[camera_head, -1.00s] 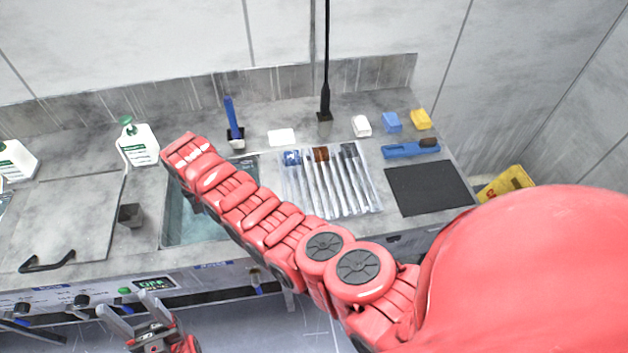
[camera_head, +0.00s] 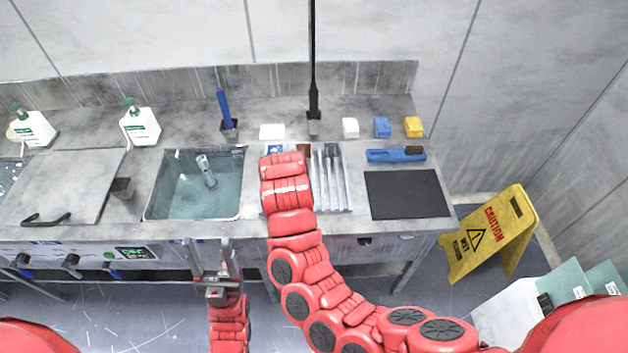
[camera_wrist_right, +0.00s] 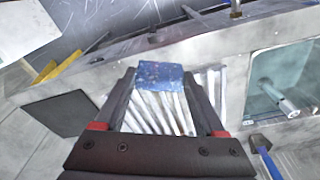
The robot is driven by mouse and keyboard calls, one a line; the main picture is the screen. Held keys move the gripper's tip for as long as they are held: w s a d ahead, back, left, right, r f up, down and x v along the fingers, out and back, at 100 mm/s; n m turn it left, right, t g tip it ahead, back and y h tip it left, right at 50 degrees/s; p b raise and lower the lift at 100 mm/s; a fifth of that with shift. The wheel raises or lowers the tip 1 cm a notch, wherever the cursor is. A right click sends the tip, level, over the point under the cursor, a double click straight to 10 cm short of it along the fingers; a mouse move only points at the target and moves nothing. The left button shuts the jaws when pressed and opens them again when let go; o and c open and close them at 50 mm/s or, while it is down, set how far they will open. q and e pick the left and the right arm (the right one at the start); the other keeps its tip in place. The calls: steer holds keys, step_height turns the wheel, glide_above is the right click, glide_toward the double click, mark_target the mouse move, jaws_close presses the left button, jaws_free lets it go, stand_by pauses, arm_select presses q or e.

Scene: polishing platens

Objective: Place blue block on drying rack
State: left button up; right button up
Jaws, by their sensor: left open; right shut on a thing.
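A speckled blue block (camera_wrist_right: 160,72) is between the fingertips of my right gripper (camera_wrist_right: 160,80), which is shut on it in the right wrist view. The drying rack (camera_head: 331,184), a row of pale slats, lies on the counter right of the sink. In the wrist view its slats (camera_wrist_right: 160,115) show below and behind the block. I cannot tell the gap between them. In the head view my right arm covers the rack's left part and hides its gripper. My left gripper (camera_head: 210,262) is open and empty, low in front of the counter below the sink.
The sink (camera_head: 196,200) is left of the rack, a black mat (camera_head: 406,194) right of it. A blue-handled brush (camera_head: 224,108), a black pole (camera_head: 314,70) and white, blue and yellow blocks stand behind. A yellow caution sign (camera_head: 488,238) stands at right.

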steer(key=w+b, duration=0.2)
steer(key=w, duration=0.1)
steer(key=w+d+f+b, duration=0.1)
steer(key=w+b, duration=0.1)
steer(key=w, duration=0.1)
steer(key=w+d+f+b, duration=0.1)
steer(key=w+b, duration=0.1)
steer(key=w, duration=0.2)
steer(key=shift+w+d+r, duration=0.1)
steer(key=shift+w+r, duration=0.15)
steer(key=shift+w, duration=0.25)
steer(key=shift+w+d+r, duration=0.1)
steer(key=shift+w+r, duration=0.15)
steer(key=shift+w, duration=0.25)
steer(key=shift+w+f, duration=0.1)
steer(key=shift+w, duration=0.25)
steer(key=shift+w+d, duration=0.1)
steer(key=shift+w, duration=0.15)
steer(key=shift+f+p, duration=0.1)
steer(key=shift+p, duration=0.25)
step_height(320, 180, down, 3)
steer(key=shift+r+p, duration=0.1)
steer(key=shift+p, duration=0.9)
steer(key=shift+f, duration=0.3)
